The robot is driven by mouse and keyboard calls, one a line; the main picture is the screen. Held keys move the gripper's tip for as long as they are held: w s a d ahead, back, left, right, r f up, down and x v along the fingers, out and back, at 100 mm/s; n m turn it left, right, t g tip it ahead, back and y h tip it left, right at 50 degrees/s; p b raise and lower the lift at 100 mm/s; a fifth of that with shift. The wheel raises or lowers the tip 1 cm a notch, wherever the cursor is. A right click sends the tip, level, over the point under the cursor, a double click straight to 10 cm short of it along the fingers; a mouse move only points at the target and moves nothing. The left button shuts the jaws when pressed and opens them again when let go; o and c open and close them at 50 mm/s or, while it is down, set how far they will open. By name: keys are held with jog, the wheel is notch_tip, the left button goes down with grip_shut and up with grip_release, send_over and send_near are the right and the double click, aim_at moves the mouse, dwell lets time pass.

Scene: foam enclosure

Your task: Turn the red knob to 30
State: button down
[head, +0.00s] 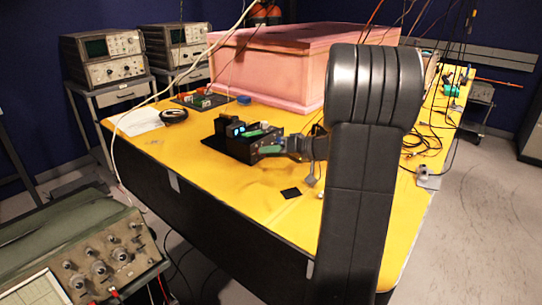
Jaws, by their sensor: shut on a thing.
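A small black device (236,147) with a blue-lit part on top stands on the yellow table. My gripper (272,147) reaches in from the right and is at the device's right-hand face. Its fingers are shut on the knob there. The red knob itself is hidden by the fingers, so its colour, pointer and any scale marks cannot be read. My dark arm covers the right middle of the view.
A large pink foam block (270,62) stands behind the device on the yellow table (220,190). A black square (291,193) lies in front. Loose cables (425,140) lie at right. Oscilloscopes (104,57) stand at left. The table's front left is clear.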

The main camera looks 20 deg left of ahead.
jog(key=shift+m, duration=0.3)
dwell(0.4)
jog(key=c, duration=1.3)
grip_release()
jog(key=shift+o, duration=0.2)
jog(key=shift+d, duration=0.15)
jog(key=v, duration=1.3)
jog(key=shift+w+d, duration=0.15)
jog(key=shift+d, duration=0.2)
